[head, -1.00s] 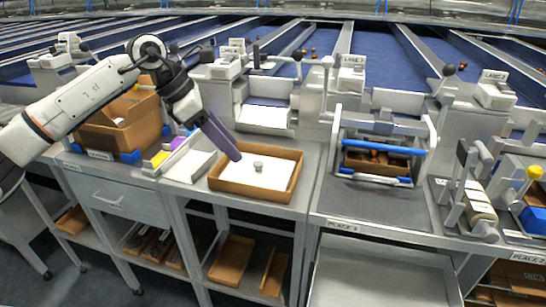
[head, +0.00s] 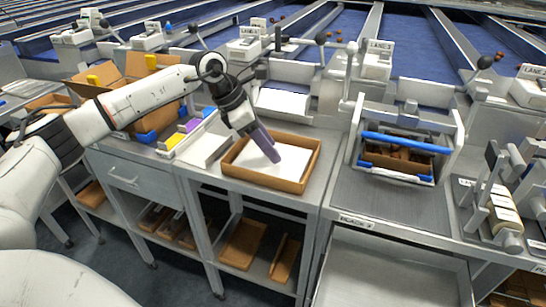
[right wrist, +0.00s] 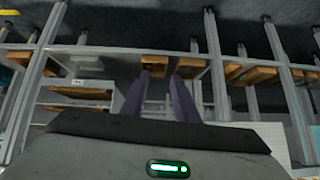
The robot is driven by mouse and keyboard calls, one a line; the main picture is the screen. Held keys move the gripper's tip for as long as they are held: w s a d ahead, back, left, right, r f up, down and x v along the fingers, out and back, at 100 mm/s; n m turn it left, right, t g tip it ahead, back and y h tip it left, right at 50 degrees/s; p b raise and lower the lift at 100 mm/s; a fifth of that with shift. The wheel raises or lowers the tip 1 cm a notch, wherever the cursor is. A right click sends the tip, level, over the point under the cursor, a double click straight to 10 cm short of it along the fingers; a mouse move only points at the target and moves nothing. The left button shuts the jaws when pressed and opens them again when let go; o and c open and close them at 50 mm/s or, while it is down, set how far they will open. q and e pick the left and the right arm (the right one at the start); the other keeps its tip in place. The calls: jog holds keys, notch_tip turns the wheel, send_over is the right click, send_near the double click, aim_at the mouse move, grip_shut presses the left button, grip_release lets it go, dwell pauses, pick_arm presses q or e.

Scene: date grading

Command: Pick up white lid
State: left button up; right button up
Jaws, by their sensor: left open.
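The white lid (head: 288,165) lies flat inside a shallow brown tray (head: 306,178) on the workbench in the head view. My left gripper (head: 272,156), with purple fingers, points down into the tray right at the lid's middle. It is open, but its fingers overlap in this view. They hide the lid's small grey knob, so I cannot tell whether they touch or straddle it. In the right wrist view, my right gripper (right wrist: 159,76) has its two purple fingers apart with nothing between them.
A brown box (head: 150,85) and yellow and purple items (head: 188,128) stand left of the tray. A caddy with a blue handle (head: 404,142) stands to its right. Brown trays (head: 243,243) sit on the shelf below.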

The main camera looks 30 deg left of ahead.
pick_arm(q)
jog(key=shift+w+f, duration=0.1)
jog(key=shift+f, duration=0.1)
grip_shut()
jog(key=shift+r, duration=0.1)
notch_tip(320, 180, up, 14)
jog(key=p, duration=0.4)
dwell(0.5)
